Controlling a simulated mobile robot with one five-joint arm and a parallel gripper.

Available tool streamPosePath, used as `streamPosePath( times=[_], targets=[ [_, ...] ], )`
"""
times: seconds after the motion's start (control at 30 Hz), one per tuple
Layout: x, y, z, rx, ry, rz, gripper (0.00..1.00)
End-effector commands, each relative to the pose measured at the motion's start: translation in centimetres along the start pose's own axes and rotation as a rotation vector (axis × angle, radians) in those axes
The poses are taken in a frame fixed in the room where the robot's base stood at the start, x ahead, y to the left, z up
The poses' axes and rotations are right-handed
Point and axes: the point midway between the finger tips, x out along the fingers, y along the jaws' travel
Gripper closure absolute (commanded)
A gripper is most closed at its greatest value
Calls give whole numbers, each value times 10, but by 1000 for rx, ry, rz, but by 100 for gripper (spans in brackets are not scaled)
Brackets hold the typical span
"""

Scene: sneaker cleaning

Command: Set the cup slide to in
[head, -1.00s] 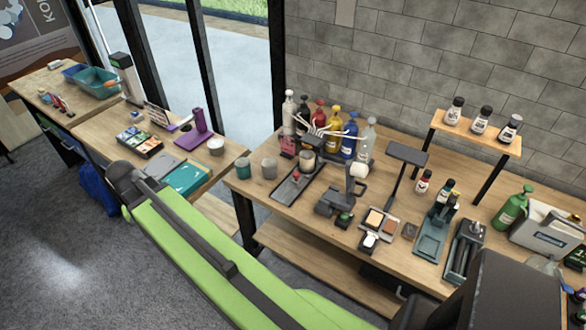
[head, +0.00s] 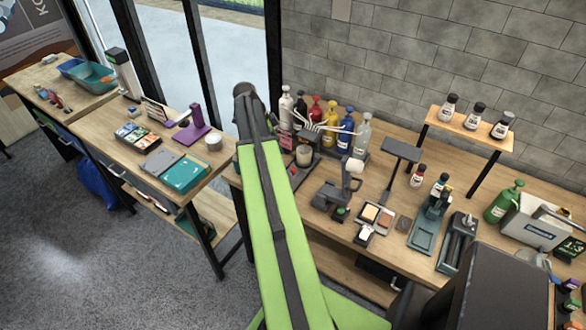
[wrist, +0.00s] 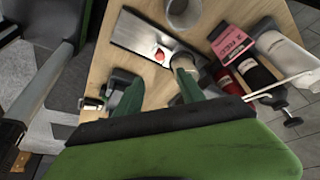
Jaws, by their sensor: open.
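The cup slide is a long dark track (head: 295,181) on the right bench, with a red knob (wrist: 159,55) on it. A light cup (head: 304,155) stands at its far end. The wrist view shows the track's bare metal surface (wrist: 137,33) and the cup (wrist: 182,63) at its right end. My gripper (wrist: 158,92) is open, its two green fingers apart and empty, over the bench near the track. The right finger overlaps the cup's lower edge in the picture; I cannot tell whether they touch. In the head view my arm hides the gripper and part of the track.
Several bottles (head: 346,135) and a pink box (wrist: 231,42) stand behind the track. A grey cup (wrist: 185,12) stands beside it. A dark clamp-like device (head: 333,198) sits to its right.

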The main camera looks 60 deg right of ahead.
Motion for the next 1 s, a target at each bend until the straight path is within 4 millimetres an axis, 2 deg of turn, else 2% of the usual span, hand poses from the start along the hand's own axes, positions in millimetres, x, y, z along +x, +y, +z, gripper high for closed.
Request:
streamPosePath(
  times=[0.03,0.1,0.6,0.73,1.0],
  targets=[
    [19,0,4,1,0,0,54],
    [34,0,4,1,0,0,54],
    [140,0,4,-1,0,0,54],
    [150,0,3,-2,-1,0,54],
    [148,0,2,-3,-1,-1,54]
  ],
)
